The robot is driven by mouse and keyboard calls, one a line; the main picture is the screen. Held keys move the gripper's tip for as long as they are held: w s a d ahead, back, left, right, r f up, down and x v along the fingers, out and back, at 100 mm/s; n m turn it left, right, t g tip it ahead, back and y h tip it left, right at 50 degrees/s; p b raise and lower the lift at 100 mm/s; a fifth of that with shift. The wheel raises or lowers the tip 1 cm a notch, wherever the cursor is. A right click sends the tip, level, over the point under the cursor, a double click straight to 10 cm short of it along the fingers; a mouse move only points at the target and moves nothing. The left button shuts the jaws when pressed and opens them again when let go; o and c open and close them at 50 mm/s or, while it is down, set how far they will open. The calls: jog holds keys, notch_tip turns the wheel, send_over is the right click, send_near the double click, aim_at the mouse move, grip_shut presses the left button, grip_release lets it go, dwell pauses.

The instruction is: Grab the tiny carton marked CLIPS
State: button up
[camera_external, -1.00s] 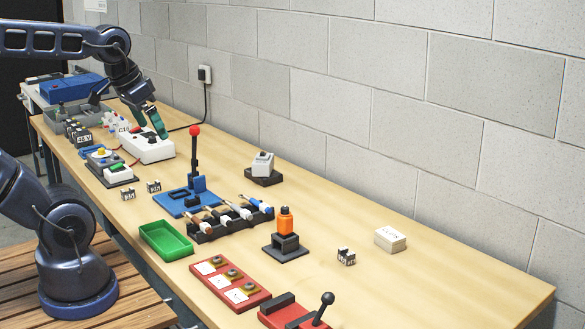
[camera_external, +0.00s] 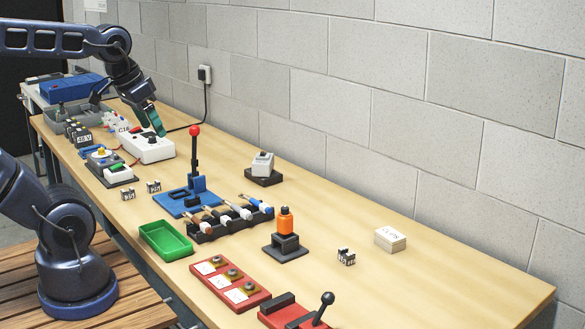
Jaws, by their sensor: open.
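The tiny carton marked CLIPS (camera_external: 390,240) is a pale, cream-coloured box. It sits flat on the wooden table at the right, near the wall-side edge, with its lettering on top. My gripper (camera_external: 158,131) is far from it, at the left back of the table, pointing down over the white box with a dark switch. Its green fingers are open, and I see nothing held between them. Part of the white box is hidden behind the fingers.
A small black-and-white block (camera_external: 346,257) lies beside the carton. The table's right end is clear.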

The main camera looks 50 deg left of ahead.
jog(key=w+d+r+n+g+h, duration=0.1)
jog(key=w+d+n, duration=0.1)
jog(key=w, duration=0.4)
jog(key=w+d+r+n+g+h, duration=0.1)
jog(key=w+d+r+n, duration=0.1)
jog(key=w, duration=0.5)
jog(key=n+g+h, duration=0.3)
jog(key=n, duration=0.9)
send_over(390, 233)
jog(key=a, duration=0.4)
notch_tip(390, 233, down, 27)
jog(key=shift+y, duration=0.3)
jog(key=shift+x, duration=5.45)
jog(key=shift+w+d, duration=0.1)
jog(key=shift+w, duration=0.05)
jog(key=c, duration=1.2)
